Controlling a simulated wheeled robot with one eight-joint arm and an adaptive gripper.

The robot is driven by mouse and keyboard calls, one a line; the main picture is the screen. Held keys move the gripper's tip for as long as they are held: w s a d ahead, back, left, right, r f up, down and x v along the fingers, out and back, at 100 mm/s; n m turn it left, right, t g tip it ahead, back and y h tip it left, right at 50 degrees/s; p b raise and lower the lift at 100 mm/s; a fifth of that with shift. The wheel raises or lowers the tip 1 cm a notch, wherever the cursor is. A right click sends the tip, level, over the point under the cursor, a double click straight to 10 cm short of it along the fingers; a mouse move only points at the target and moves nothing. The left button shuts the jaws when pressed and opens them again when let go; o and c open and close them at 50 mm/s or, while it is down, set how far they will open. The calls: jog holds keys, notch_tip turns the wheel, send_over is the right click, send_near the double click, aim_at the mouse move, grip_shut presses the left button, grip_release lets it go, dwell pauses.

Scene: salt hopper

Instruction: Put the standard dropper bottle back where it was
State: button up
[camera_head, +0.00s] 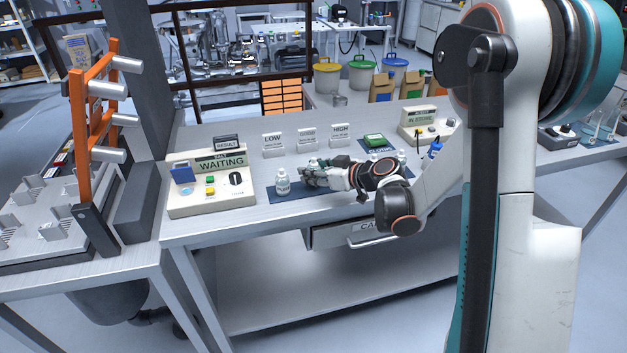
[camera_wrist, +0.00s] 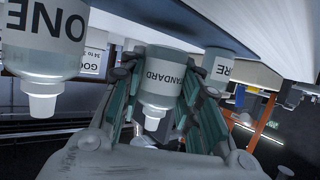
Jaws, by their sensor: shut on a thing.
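The standard dropper bottle (camera_wrist: 163,82), white with a grey label reading STANDARD, sits between the two fingers of my gripper (camera_wrist: 165,98) in the wrist view, where it appears upside down. My gripper (camera_head: 314,176) is shut on it, low over the blue mat (camera_head: 292,197) at the front of the bench in the head view. The held bottle is mostly hidden there by the fingers. A white bottle (camera_head: 282,182) stands upright on the mat just left of my gripper. I cannot tell whether the held bottle touches the mat.
In the wrist view, a bottle marked ONE (camera_wrist: 42,45) and one ending in RE (camera_wrist: 222,68) flank the held bottle. The WAITING box (camera_head: 212,190) is left of the mat. LOW (camera_head: 272,144) and HIGH (camera_head: 341,136) signs stand behind. Another bottle (camera_head: 402,157) is at right.

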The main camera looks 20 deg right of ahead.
jog(key=shift+f, duration=0.9)
jog(key=shift+f+b, duration=0.2)
jog(key=shift+b, duration=0.15)
jog(key=o, duration=1.1)
jog(key=shift+r, duration=0.1)
jog(key=shift+c, duration=0.2)
jog(key=shift+s+d+r+p, duration=0.2)
jog(key=shift+r+p, duration=0.1)
jog(key=shift+p, duration=0.1)
jog(key=p+v, duration=0.3)
jog(key=v, duration=0.8)
jog(key=shift+s+d, duration=0.1)
jog(key=shift+s, duration=0.1)
